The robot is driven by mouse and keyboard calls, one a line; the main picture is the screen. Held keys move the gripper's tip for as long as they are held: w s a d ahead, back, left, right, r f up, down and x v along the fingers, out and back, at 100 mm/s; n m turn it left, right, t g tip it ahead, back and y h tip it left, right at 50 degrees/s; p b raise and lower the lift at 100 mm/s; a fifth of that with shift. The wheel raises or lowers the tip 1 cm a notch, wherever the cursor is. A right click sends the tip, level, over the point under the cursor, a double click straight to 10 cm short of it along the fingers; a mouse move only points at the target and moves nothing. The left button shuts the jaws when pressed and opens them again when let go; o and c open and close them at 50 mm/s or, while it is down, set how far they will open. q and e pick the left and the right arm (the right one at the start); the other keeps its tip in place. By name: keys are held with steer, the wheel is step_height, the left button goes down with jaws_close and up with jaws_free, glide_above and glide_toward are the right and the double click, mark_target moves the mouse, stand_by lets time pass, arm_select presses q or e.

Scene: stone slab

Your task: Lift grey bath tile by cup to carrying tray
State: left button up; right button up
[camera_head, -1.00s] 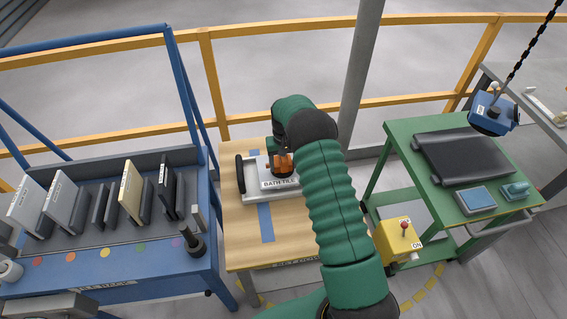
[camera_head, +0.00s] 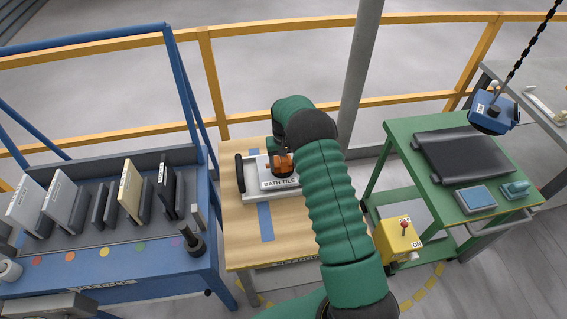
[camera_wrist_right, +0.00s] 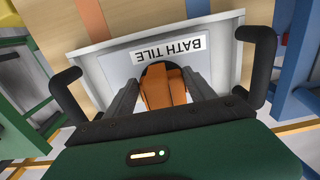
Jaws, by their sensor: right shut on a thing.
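The grey bath tile (camera_head: 282,183), labelled BATH TILE, is within the outline of the carrying tray (camera_head: 234,205) on the wooden table. In the right wrist view the tile (camera_wrist_right: 213,58) shows between the raised side walls of the tray (camera_wrist_right: 92,76), which has a black handle at each side. I cannot tell whether the tile touches the tray floor. My right gripper (camera_wrist_right: 163,92) is shut on the orange cup (camera_wrist_right: 163,84) at the tile. The cup (camera_head: 283,162) is partly hidden by my right arm in the head view. My left gripper is not in view.
A blue rack (camera_head: 150,262) with several upright tiles stands at the left. A green cart (camera_head: 405,139) with a dark slab (camera_head: 463,155) stands at the right, near a yellow switch box (camera_head: 397,240). A yellow railing (camera_head: 420,98) runs behind. The table front (camera_head: 240,245) is clear.

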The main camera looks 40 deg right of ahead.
steer(key=shift+f+b, duration=0.65)
steer(key=shift+f, duration=0.5)
steer(key=shift+w, duration=0.1)
steer(key=o, duration=1.9)
steer(key=shift+r, duration=0.1)
